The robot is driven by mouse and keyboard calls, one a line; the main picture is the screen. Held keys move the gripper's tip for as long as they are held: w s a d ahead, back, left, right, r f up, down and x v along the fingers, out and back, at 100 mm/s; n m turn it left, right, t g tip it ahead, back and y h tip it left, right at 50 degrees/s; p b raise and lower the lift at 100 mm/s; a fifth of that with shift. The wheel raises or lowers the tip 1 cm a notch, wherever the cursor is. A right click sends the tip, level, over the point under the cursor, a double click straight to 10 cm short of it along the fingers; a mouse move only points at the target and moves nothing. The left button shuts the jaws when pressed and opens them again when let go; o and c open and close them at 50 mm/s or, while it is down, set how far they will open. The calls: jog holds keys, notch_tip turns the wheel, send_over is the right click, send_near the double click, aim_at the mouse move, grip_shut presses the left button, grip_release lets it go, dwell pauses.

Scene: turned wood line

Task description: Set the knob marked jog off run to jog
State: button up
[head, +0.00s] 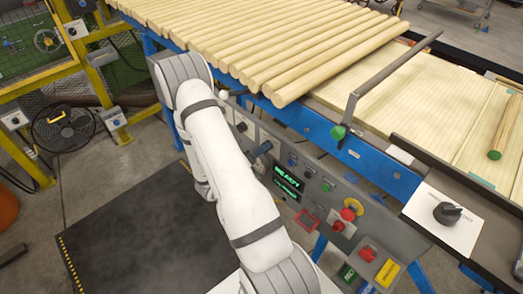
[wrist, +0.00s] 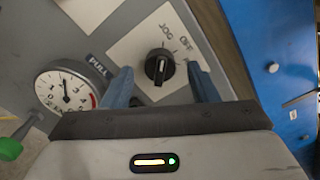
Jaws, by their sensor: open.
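The black knob (wrist: 159,66) sits on a white plate (wrist: 138,46) in the wrist view.
A round gauge (wrist: 66,92) and a green handle (wrist: 9,149) are left of the knob in the wrist view. The head view shows a panel with a green display (head: 287,181), a red button (head: 338,226), another black knob (head: 447,213) and wooden rods (head: 270,45) above.

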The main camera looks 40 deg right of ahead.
jog(key=a, duration=0.6)
jog(key=shift+s+a, duration=0.25)
jog(key=shift+s, duration=0.05)
jog(key=s+a+r+m+g+y, duration=0.4)
jog(key=s+r+m+g+y, duration=0.4)
jog(key=r+m, duration=0.7)
jog(key=s+a+r+m+t+y+p, duration=0.1)
jog(key=s+a+r+m+t+y, duration=0.1)
jog(key=a+r+m+t+y, duration=0.2)
jog(key=s+a+r+m+t+y+p, duration=0.1)
jog(key=a+r+m+t+y, duration=0.3)
jog(key=a+m, duration=0.6)
jog(key=shift+s+a+r+m+t+y, duration=0.4)
jog(key=shift+s+y, duration=0.3)
jog(key=shift+s, duration=0.2)
jog(key=shift+a+r+m+t+y, duration=0.3)
jog(key=shift+a+r+m, duration=0.05)
jog(key=shift+a+m, duration=0.1)
jog(key=shift+c, duration=0.4)
